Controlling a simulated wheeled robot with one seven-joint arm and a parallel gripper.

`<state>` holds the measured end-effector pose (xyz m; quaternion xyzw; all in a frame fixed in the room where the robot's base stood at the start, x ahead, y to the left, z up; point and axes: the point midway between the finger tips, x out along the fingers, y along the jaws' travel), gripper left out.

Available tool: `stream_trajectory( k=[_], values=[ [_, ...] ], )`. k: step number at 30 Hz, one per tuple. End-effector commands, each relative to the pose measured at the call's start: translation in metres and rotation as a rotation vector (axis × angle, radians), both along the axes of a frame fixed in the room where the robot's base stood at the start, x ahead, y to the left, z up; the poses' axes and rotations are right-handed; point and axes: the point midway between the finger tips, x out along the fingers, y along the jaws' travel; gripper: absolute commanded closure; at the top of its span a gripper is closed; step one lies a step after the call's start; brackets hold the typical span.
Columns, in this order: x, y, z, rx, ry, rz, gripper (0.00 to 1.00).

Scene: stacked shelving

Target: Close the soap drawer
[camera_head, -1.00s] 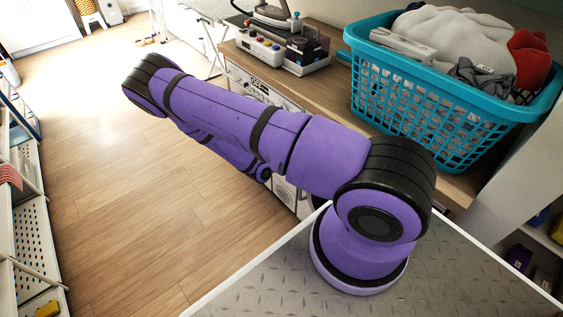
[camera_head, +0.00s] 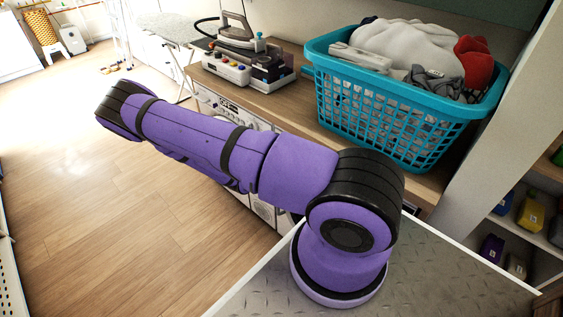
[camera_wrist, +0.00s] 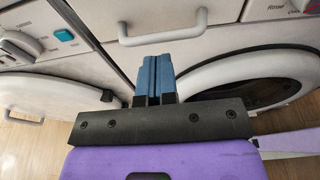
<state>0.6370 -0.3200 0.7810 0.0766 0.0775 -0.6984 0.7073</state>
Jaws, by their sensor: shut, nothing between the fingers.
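In the wrist view, a white drawer front (camera_wrist: 105,12) with a bar handle (camera_wrist: 162,30) is at the top centre, between two round washer doors. It looks like the soap drawer, but I cannot tell how far it stands out. My gripper (camera_wrist: 153,62) has its blue fingers pressed together, empty. The fingertips appear just below the handle in the picture; I see no clear contact. In the head view, the white washer fronts (camera_head: 222,104) show under the wooden counter, partly behind my purple arm. The gripper and drawer are hidden there.
A round washer door (camera_wrist: 60,95) is on the left and another (camera_wrist: 255,75) on the right. On the counter (camera_head: 290,103) stand a teal laundry basket (camera_head: 390,125) and an iron (camera_head: 238,35). Open wooden floor (camera_head: 100,200) lies to the left. Shelves (camera_head: 540,235) are on the right.

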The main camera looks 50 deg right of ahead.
Motion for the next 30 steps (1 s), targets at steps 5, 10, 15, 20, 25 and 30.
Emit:
stream_trajectory(
  k=[5, 10, 15, 20, 25, 30],
  values=[
    [0.002, 0.037, 0.009, 0.001, -0.002, 0.002, 1.0],
    [0.001, 0.069, 0.016, 0.001, -0.001, 0.002, 1.0],
    [0.001, 0.09, 0.02, 0.0, -0.001, 0.001, 1.0],
    [0.0, 0.099, 0.023, 0.0, 0.0, 0.0, 1.0],
    [0.0, 0.1, 0.023, -0.001, 0.0, -0.001, 1.0],
    [0.002, 0.103, 0.029, 0.01, -0.02, -0.019, 1.0]
  ],
)
